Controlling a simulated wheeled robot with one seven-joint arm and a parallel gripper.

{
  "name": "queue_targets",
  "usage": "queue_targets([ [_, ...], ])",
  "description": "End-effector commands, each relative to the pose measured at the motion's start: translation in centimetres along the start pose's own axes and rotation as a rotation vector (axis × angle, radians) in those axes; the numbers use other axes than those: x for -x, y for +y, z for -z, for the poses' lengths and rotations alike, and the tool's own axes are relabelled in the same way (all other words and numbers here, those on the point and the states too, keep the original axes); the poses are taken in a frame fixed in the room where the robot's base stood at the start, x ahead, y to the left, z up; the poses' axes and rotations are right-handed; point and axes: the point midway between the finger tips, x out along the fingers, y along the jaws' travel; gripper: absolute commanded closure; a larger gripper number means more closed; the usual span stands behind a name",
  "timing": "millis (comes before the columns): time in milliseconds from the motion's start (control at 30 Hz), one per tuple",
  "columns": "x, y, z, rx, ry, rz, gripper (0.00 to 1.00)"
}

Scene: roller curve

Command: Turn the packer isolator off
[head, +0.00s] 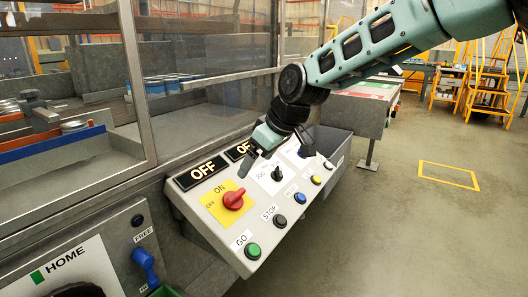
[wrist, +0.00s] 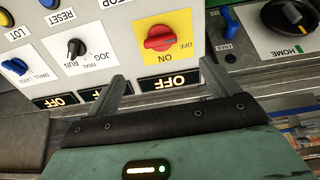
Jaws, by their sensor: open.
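A red rotary switch (head: 234,199) sits on a yellow plate (head: 217,212) marked ON and OFF, on the sloped grey control panel (head: 256,256). In the wrist view the red switch (wrist: 159,38) appears upside down, its handle lying roughly across the picture. I cannot tell surely which mark it points to. A lit display (head: 201,173) above the plate reads OFF. My gripper (head: 276,160) is open and empty, above the panel's upper edge. In the wrist view its fingertips (wrist: 161,74) are spread either side of the yellow plate's lower part, apart from the switch.
A black selector (head: 278,174) and several push buttons, including green GO (head: 253,251) and black STOP (head: 280,221), sit close by. A HOME panel (head: 68,272) with a blue handle (head: 145,265) stands left. Glazed machine framing rises behind. Open floor lies right.

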Motion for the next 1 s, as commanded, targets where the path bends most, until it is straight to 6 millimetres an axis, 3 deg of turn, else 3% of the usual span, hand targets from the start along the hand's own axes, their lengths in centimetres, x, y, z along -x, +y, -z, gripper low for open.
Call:
queue_targets([
  [200, 2.5, 0.0, 0.0, 0.000, 0.000, -0.001, 0.13],
  [667, 3.0, -0.5, -0.2, 0.000, -0.008, 0.004, 0.13],
  [767, 3.7, -3.1, -1.5, -0.009, -0.047, 0.016, 0.13],
  [833, 4.6, -6.2, -3.4, -0.023, -0.098, 0.028, 0.13],
  [1000, 7.9, -14.2, -11.3, -0.097, -0.261, 0.034, 0.13],
])
